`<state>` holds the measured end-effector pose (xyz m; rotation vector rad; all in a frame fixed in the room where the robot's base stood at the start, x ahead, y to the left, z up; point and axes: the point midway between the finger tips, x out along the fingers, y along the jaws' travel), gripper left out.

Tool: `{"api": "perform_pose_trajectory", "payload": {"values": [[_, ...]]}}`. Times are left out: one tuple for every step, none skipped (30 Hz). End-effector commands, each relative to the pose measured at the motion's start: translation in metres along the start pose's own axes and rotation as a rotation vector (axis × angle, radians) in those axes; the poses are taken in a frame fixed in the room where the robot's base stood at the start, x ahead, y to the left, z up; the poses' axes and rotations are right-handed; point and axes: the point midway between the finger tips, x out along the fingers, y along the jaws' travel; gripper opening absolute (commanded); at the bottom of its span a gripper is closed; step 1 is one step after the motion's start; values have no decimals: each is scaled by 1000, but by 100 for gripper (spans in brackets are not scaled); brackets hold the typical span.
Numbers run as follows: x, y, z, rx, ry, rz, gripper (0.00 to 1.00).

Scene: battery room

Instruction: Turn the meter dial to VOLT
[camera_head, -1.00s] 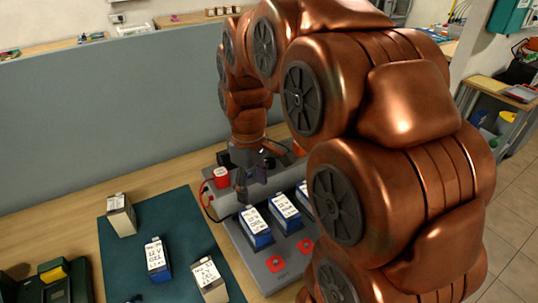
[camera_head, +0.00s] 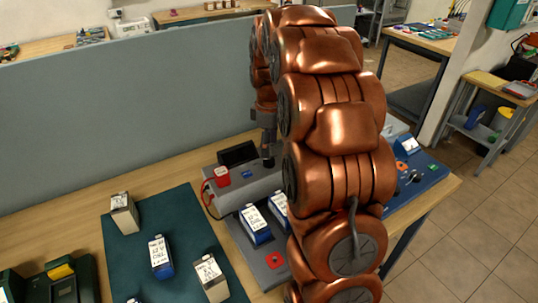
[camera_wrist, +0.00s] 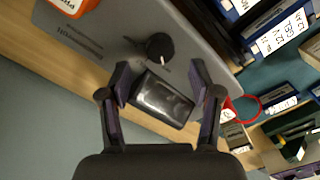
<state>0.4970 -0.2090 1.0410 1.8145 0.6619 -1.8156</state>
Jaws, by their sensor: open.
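The meter is a grey sloped unit (camera_head: 250,187) on the wooden bench, with a raised dark screen (camera_head: 238,154). In the wrist view, its grey face (camera_wrist: 190,45) carries a round black dial (camera_wrist: 158,47), and the dark screen (camera_wrist: 162,98) lies nearer my palm. The dial's markings and pointer setting are too small to read. My gripper (camera_wrist: 160,76) is open and empty, its fingers on either side of the screen's far part in the picture. The dial appears just beyond the fingertips, apart from them. In the head view, my gripper (camera_head: 267,155) points down over the meter, and the dial is hidden.
A red block (camera_head: 222,177) with a cable sits at the meter's left end. White-and-blue batteries (camera_head: 256,224) stand in front on a grey tray. More batteries (camera_head: 160,257) stand on the dark green mat (camera_head: 180,215). A grey partition (camera_head: 120,110) rises behind. An orange part (camera_wrist: 75,5) borders the wrist view.

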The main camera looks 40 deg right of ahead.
Motion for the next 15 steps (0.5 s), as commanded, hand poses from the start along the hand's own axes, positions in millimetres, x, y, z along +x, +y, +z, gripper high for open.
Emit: {"api": "perform_pose_trajectory", "payload": {"values": [[6, -1, 0, 0, -3, -5, 63], [10, -2, 0, 0, -3, -6, 63], [16, -2, 0, 0, -2, -6, 63], [19, -1, 0, 0, -1, -4, 63], [23, -1, 0, 1, 0, -2, 63], [28, -1, 0, 0, -1, -3, 63], [31, -1, 0, 0, -1, -4, 63], [35, -1, 0, 0, -1, -5, 63], [39, -1, 0, 0, -1, -4, 63], [41, -1, 0, 0, -1, -3, 63], [43, -1, 0, 0, 0, -2, 63], [46, -1, 0, 0, 0, -2, 63], [47, -1, 0, 0, 1, -1, 63], [48, -1, 0, 0, 1, -1, 63], [49, -1, 0, 1, 1, -1, 63]]}}
